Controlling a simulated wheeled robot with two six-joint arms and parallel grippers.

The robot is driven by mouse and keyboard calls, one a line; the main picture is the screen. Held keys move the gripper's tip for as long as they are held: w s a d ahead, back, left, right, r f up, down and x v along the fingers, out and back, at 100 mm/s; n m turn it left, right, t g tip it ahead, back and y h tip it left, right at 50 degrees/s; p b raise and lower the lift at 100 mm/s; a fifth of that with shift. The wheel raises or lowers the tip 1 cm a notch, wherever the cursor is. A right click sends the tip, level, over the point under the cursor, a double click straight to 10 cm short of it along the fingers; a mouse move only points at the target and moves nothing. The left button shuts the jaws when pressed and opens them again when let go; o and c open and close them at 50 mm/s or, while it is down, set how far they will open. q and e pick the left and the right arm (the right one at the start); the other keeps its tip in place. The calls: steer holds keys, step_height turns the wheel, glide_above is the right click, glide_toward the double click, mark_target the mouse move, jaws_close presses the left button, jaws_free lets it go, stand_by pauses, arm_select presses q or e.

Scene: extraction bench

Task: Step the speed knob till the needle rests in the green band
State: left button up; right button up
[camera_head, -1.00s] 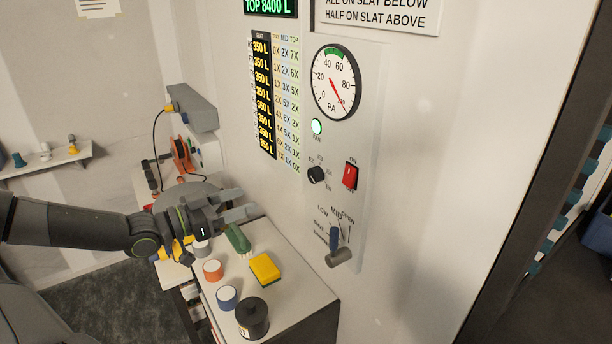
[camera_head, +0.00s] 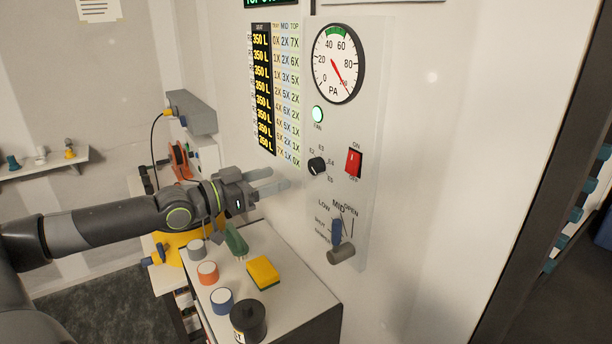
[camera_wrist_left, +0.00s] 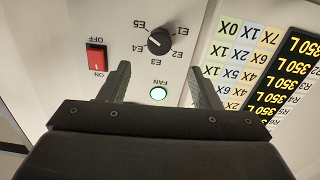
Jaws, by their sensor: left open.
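The speed knob (camera_head: 317,166), small, round and black, sits on the wall panel with marks E1 to E5 around it; I cannot tell surely which mark it points to. It also shows upside down in the left wrist view (camera_wrist_left: 159,42), beyond the fingertips. The dial gauge (camera_head: 337,63) is marked PA. Its red needle points to the lower right, near the top of the scale, outside the green band (camera_head: 336,31). My left gripper (camera_head: 278,180) is open and empty, left of the knob and apart from it; its spread fingers show in the wrist view (camera_wrist_left: 160,75). My right gripper is not in view.
A red ON/OFF switch (camera_head: 353,162) is right of the knob, and a lit green FAN lamp (camera_head: 318,114) above it. A lever (camera_head: 337,231) juts out below. A bench (camera_head: 288,300) beneath holds a yellow sponge (camera_head: 263,272), a dark pot (camera_head: 249,320) and small round containers.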

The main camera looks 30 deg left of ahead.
mark_target(312, 167)
arm_select(q)
steer(key=p+x, duration=0.1)
steer(key=x, duration=0.6)
steer(key=shift+w+d+r, duration=0.1)
steer(key=shift+w+d, duration=0.05)
steer(key=shift+w, duration=0.2)
steer(key=shift+x, duration=0.8)
steer(key=c, duration=1)
